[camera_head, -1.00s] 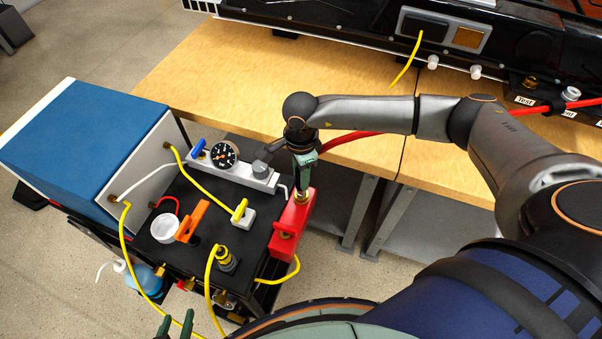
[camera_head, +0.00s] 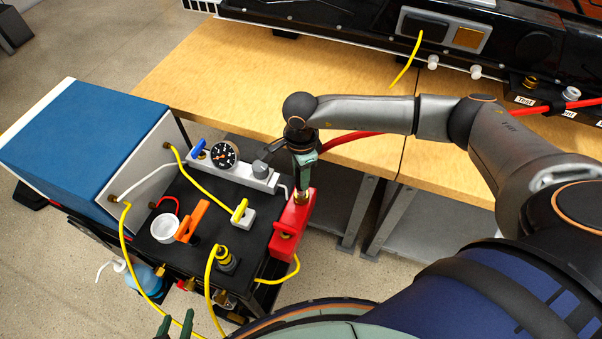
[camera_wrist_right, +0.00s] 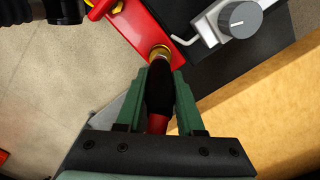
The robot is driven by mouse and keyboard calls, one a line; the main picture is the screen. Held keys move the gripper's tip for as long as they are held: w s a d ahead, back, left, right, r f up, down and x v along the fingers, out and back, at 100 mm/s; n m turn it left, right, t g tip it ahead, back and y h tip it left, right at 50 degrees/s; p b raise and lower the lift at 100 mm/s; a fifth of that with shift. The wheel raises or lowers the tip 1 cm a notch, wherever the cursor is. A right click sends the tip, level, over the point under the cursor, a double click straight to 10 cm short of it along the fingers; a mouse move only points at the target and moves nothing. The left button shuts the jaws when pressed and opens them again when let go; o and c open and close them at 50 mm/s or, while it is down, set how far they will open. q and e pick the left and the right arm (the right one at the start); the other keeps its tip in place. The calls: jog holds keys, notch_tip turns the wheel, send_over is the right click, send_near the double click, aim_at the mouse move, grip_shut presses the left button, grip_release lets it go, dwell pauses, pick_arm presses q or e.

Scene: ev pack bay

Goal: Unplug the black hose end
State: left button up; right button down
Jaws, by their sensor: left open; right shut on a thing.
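The black hose end (camera_wrist_right: 160,88) lies between the green fingers of my right gripper (camera_wrist_right: 163,85) in the right wrist view, with red hose behind it. The gripper is shut on it. Its tip meets a brass fitting (camera_wrist_right: 160,52) on the red block (camera_wrist_right: 133,27); I cannot tell how deeply it sits. In the head view my right gripper (camera_head: 303,172) is directly above the red block (camera_head: 290,225), and its fingers mostly hide the hose end. My left gripper (camera_head: 176,326) is open and empty at the bottom edge, only its green fingertips showing.
The black-topped cart carries a pressure gauge (camera_head: 224,154), a grey knob (camera_head: 261,169), an orange handle (camera_head: 191,221), a white cup (camera_head: 165,228) and yellow hoses (camera_head: 208,277). A blue box (camera_head: 85,140) stands left. The wooden bench (camera_head: 220,85) lies behind my right arm.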

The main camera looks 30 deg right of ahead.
jog(key=shift+r+p, duration=0.4)
jog(key=shift+r, duration=0.35)
dwell(0.7)
jog(key=shift+r+p, duration=1.55)
jog(key=shift+r, duration=0.85)
